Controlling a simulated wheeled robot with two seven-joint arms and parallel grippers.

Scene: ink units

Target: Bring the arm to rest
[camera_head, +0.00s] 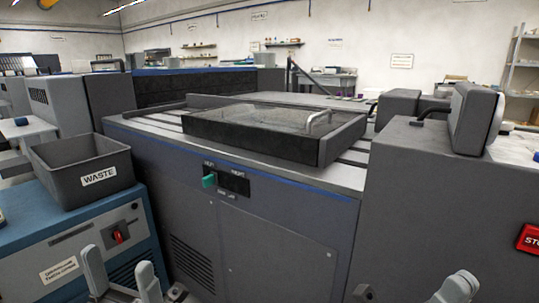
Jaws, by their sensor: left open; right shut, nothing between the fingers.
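My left gripper (120,275) shows at the bottom left. Its two grey fingers stand apart with nothing between them, in front of the blue cabinet and the grey machine. My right gripper (458,287) shows at the bottom right edge of the picture, in front of the machine's grey housing. Only a pale fingertip part of it is in view, it is shut, and no object shows in it. Most of both arms is out of view.
A grey WASTE bin (70,184) stands on a blue cabinet (50,238) at the left. The large grey machine (265,243) fills the middle, with a dark tray (240,137) on top and a green switch (209,181) on its front. A red stop sign (530,239) is at the right.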

